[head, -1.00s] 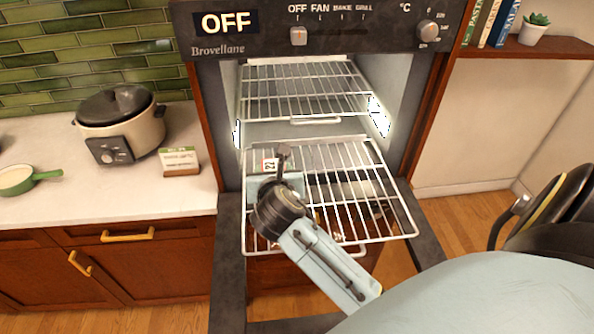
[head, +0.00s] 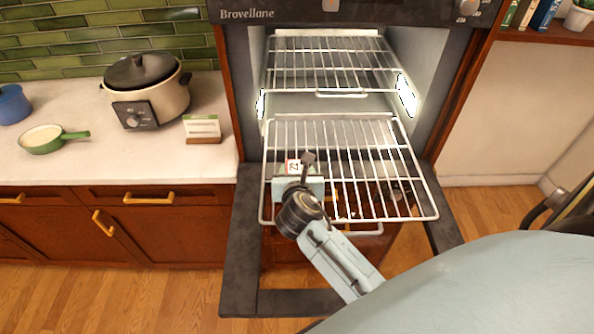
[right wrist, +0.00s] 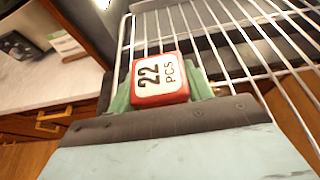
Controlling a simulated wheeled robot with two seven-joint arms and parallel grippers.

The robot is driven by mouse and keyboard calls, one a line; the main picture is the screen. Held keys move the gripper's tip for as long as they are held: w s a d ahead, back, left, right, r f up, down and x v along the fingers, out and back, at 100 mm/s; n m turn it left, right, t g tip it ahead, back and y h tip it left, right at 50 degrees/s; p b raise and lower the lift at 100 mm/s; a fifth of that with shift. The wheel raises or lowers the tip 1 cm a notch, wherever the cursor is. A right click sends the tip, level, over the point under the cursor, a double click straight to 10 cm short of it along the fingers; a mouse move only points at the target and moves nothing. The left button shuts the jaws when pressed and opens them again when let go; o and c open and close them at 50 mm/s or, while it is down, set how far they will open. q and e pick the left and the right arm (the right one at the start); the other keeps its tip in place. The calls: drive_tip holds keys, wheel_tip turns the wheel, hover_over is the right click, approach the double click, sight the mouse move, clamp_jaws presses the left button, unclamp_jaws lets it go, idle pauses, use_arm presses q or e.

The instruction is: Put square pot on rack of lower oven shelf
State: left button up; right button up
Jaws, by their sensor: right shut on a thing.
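The lower oven rack (head: 380,170) is a wire shelf pulled out of the open oven. My right gripper (head: 298,184) is over its left part and is shut on a small box (head: 293,167) with a red edge and a white label. In the right wrist view the box (right wrist: 160,80) reads "22 PCS" and sits between greenish fingers. I cannot tell whether the box touches the rack. No clearly square pot shows; a cream cooker with a dark lid (head: 145,88) stands on the counter. My left gripper is not in view.
The upper rack (head: 325,65) is inside the oven. The open oven door (head: 245,250) lies below the lower rack. On the counter (head: 100,165) are a green pan (head: 42,140), a blue pot (head: 13,104) at the left edge and a small card stand (head: 202,128). The rack's right part looks clear.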

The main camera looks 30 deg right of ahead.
drive_tip(key=o, duration=1.1)
drive_tip(key=shift+f, duration=0.1)
drive_tip(key=shift+r, duration=0.2)
drive_tip(key=v, duration=1.2)
drive_tip(key=shift+s, duration=0.1)
drive_tip(key=shift+f, duration=0.1)
